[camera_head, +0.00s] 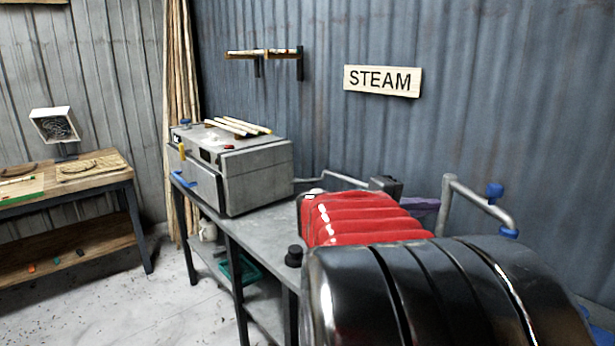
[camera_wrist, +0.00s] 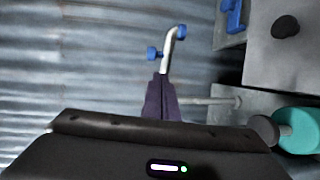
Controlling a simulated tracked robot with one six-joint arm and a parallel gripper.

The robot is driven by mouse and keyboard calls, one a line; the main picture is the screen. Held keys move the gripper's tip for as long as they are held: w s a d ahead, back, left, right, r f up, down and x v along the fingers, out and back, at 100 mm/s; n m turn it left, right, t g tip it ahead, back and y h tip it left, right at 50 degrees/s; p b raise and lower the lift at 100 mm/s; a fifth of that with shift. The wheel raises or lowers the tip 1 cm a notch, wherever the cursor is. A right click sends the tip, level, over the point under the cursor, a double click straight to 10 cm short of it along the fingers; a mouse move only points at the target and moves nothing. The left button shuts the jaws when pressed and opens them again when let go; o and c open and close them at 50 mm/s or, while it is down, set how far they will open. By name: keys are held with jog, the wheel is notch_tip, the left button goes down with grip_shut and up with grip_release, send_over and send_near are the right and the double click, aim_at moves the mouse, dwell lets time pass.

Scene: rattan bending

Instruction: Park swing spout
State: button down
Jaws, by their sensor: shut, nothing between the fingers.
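The swing spout (camera_head: 480,204) is a bent pale metal pipe with blue knobs, at the right of the bench in the head view. It also shows in the wrist view (camera_wrist: 165,60), just beyond my fingertips. My gripper (camera_wrist: 160,82) has purple fingers shut together, with nothing between them. In the head view, part of the purple gripper (camera_head: 424,206) shows just left of the spout's upright, behind my red and black arm. The fingertips overlap the pipe in the wrist view; I cannot tell whether they touch it. The spout's lower end is hidden by my arm in the head view.
A grey steam box (camera_head: 255,173) with pale rods on top stands on the metal bench (camera_head: 262,236). A black knob (camera_head: 294,256) is at the bench's front. A corrugated wall with a STEAM sign (camera_head: 383,80) lies behind. A wooden table (camera_head: 100,184) is at left.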

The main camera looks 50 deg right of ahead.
aim_at(489, 191)
jog(key=shift+s+d+r+g+h, duration=0.15)
jog(key=shift+d+r, duration=0.15)
jog(key=shift+d, duration=0.15)
jog(key=shift+s+d+r+g+h, duration=0.15)
jog(key=shift+d+r, duration=0.15)
jog(key=shift+d, duration=0.1)
jog(key=shift+d, duration=0.1)
jog(key=x, duration=1.3)
jog(key=shift+s, duration=0.15)
jog(key=shift+s+d, duration=0.1)
jog(key=shift+d, duration=0.2)
